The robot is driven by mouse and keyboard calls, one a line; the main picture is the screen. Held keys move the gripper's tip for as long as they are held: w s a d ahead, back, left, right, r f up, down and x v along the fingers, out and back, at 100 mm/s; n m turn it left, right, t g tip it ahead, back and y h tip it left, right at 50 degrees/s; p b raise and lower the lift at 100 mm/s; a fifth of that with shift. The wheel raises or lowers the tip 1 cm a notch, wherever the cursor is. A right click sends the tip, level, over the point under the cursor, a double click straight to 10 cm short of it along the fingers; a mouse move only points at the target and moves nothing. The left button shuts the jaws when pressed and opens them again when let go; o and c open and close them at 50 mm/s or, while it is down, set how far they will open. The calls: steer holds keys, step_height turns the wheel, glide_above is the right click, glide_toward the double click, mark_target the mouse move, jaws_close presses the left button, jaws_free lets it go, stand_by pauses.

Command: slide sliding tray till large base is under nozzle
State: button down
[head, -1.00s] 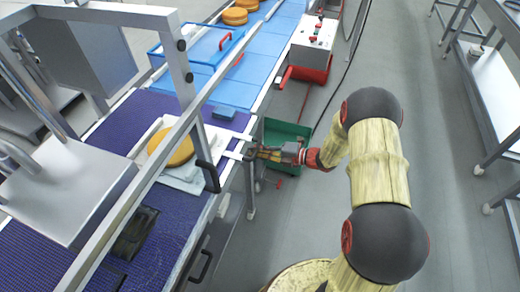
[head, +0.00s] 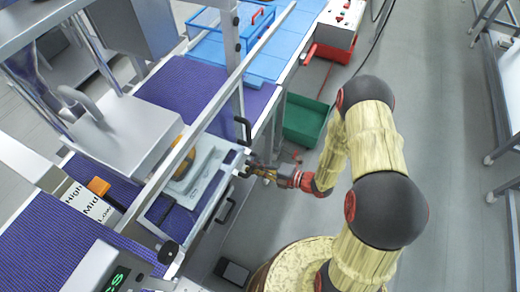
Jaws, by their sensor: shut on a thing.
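The sliding tray (head: 207,162) is pale grey and lies across the purple belt, close beside the boxy metal depositor head (head: 130,130). The large base (head: 182,166), an orange-brown round, sits on the tray. A slanting metal rail and the depositor head cover part of it. The nozzle is not visible, so I cannot tell whether the base is directly under it. My gripper (head: 250,170) is shut on the tray's near-right end, just outside the machine frame. The exact grip is small and partly hidden.
A metal frame post (head: 233,60) and slanting rail stand between my arm and the belt. A green crate (head: 303,122) is on the floor beyond my gripper. A High/Mid/Low label (head: 88,203) and an orange slider (head: 98,187) are at left. The right-hand floor is open.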

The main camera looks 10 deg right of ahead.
steer(key=shift+s+a+p, duration=0.25)
steer(key=shift+s+a, duration=0.55)
steer(key=shift+s, duration=0.35)
steer(key=shift+s+a+p, duration=0.2)
steer(key=shift+s+a, duration=0.6)
steer(key=shift+s, duration=0.35)
steer(key=shift+f, duration=0.1)
steer(key=c, duration=1.9)
jaws_free()
steer(key=shift+o, duration=0.3)
steer(key=v, duration=1.2)
